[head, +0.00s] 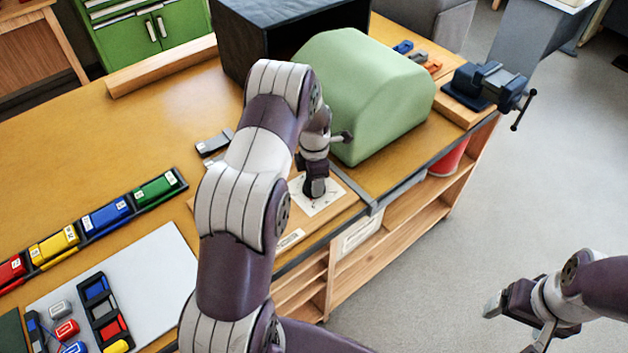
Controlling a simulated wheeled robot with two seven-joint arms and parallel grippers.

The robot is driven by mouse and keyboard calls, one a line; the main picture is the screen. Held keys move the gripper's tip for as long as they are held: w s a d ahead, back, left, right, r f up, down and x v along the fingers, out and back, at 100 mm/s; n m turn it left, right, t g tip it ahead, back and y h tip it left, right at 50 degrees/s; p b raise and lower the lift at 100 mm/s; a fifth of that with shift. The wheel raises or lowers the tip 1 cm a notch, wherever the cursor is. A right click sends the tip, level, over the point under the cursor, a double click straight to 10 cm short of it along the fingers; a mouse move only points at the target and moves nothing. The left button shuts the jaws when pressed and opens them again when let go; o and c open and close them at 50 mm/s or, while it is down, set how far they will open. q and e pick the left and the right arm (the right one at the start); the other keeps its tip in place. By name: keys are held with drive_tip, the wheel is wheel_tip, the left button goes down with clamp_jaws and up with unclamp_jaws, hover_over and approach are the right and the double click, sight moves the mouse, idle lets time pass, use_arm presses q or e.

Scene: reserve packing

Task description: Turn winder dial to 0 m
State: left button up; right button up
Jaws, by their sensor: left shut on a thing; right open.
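A white square dial plate (329,203) lies on a wooden board at the front edge of the workbench. My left gripper (314,192) points down over the middle of this plate and is shut on the dial there. The dial knob itself is hidden by the fingers. The marks on the plate are too small to read, so I cannot tell the dial's setting. My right gripper (512,318) is open and empty, above the floor at the lower right, away from the bench.
A rounded green cover (372,92) stands just behind the plate, with a black box (262,38) beyond. A blue vise (487,84) sits at the bench's right corner. Coloured blocks fill a black rack (178,178) at left. My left arm hides part of the bench.

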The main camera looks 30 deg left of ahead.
use_arm(q)
drive_tip(key=shift+w+r+n, duration=0.1)
drive_tip(key=shift+n, duration=1)
drive_tip(key=o, duration=1)
drive_tip(key=shift+o, duration=0.2)
wheel_tip(320, 180, up, 13)
drive_tip(key=b, duration=0.2)
